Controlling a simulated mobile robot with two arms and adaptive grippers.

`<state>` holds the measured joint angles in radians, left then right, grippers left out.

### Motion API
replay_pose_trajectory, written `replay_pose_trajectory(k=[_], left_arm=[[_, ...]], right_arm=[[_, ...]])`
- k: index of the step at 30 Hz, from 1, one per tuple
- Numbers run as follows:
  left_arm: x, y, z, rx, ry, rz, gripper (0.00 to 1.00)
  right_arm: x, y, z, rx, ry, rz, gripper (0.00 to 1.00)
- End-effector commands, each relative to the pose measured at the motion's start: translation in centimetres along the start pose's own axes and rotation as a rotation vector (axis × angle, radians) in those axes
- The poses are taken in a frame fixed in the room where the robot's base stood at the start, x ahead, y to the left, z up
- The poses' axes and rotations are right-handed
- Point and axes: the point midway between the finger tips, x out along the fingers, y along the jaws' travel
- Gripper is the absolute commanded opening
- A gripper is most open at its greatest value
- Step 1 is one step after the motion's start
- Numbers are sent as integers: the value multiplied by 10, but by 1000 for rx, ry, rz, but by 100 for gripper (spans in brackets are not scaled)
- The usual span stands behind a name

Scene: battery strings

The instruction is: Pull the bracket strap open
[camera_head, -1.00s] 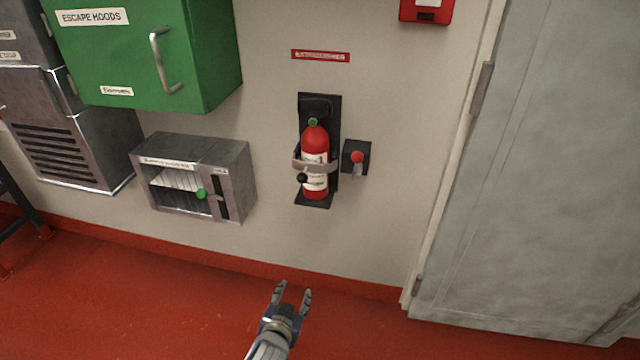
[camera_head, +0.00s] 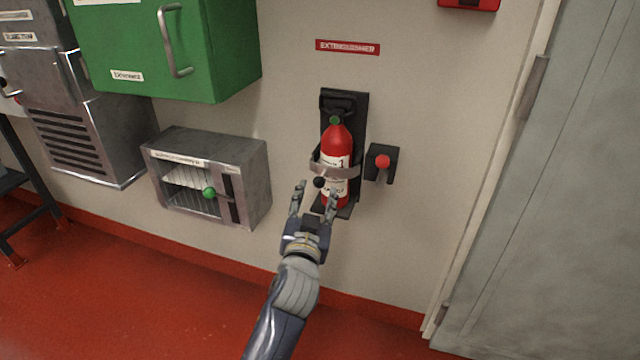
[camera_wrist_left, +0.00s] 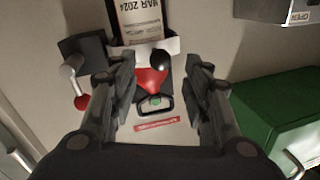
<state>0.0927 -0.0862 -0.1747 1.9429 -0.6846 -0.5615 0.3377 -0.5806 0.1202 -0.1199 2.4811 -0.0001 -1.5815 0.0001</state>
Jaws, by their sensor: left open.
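A red fire extinguisher (camera_head: 337,152) stands upright in a black wall bracket (camera_head: 358,110). A grey bracket strap (camera_head: 345,171) wraps across its front, with a black ball knob (camera_head: 319,182) at the strap's left side. My left gripper (camera_head: 315,202) is open and empty, just below and in front of the strap, its right finger covering part of the bottle's lower end. In the left wrist view the strap (camera_wrist_left: 140,48) and the black knob (camera_wrist_left: 160,61) lie beyond the open fingers (camera_wrist_left: 155,97), apart from them. My right gripper is not in view.
A black box with a red-knobbed lever (camera_head: 382,162) is on the wall right of the extinguisher. A grey cabinet (camera_head: 258,165) with a green knob is at left, below a green cabinet (camera_head: 225,50). A grey door (camera_head: 560,190) is at right.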

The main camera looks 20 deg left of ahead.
Motion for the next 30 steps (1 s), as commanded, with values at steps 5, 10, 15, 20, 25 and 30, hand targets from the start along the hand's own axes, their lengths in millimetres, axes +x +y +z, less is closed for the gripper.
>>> replay_pose_trajectory(k=[5, 10, 15, 20, 25, 30], left_arm=[[31, 0, 1, 0, 1, -1, 44], [52, 0, 1, 0, 0, 0, 44], [62, 0, 1, -1, 0, 0, 44], [64, 0, 0, -1, -1, 0, 44], [63, 0, 0, -1, -1, 0, 40], [63, 0, 0, -1, -1, 0, 1]], right_arm=[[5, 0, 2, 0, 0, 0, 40], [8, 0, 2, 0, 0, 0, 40], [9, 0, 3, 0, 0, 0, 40], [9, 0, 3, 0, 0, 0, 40], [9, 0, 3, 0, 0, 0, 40], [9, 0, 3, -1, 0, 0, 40]])
